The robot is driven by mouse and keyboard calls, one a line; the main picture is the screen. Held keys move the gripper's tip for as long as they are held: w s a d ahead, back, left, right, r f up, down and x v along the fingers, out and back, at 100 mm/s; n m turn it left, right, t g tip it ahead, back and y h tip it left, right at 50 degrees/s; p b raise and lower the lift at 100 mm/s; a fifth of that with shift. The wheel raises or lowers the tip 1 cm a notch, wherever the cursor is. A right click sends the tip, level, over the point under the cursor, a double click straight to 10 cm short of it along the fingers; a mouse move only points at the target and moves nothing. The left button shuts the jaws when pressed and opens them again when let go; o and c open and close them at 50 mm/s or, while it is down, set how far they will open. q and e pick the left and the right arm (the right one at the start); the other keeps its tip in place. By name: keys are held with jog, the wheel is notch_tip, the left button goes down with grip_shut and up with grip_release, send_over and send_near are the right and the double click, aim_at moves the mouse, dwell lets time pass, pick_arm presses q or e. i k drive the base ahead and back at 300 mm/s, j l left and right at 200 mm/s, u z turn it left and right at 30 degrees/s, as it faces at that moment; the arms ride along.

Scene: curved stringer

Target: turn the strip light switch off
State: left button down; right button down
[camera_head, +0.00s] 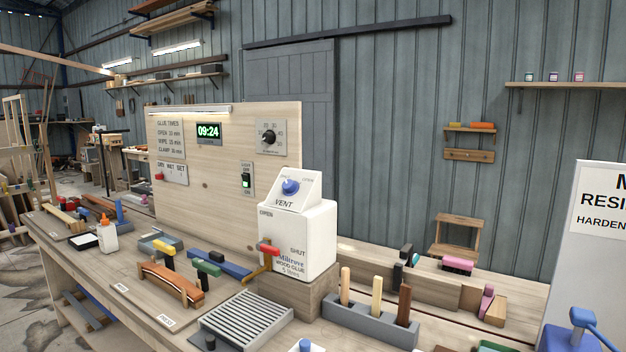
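A small switch plate (246,180) is mounted on the upright wooden panel (222,190), left of the white glue container. Its rocker (246,181) shows lit green; the small lettering above it is too small to read surely. A strip light (190,111) runs along the panel's top edge and looks bright. Neither of my grippers is in view.
The white glue container (305,245) with a blue vent knob and red tap stands on a wooden block, right of the switch. A dial (271,137), a clock (209,132) and a red-switch plate (172,174) share the panel. Tools crowd the bench in front.

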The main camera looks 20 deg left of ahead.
aim_at(245, 177)
jog(key=j+z, duration=0.95)
jog(key=k+j+z, duration=0.15)
jog(key=j, duration=0.2)
jog(key=k+j+z, duration=0.15)
jog(key=j, duration=0.15)
jog(key=k+j+z, duration=0.15)
jog(key=j, duration=0.15)
jog(key=k+j, duration=0.15)
jog(key=j, duration=0.25)
jog(key=k+j, duration=0.15)
jog(key=j, duration=0.2)
jog(key=k+j+z, duration=0.1)
jog(key=j, duration=0.3)
jog(key=k+j, duration=0.25)
jog(key=j, duration=0.1)
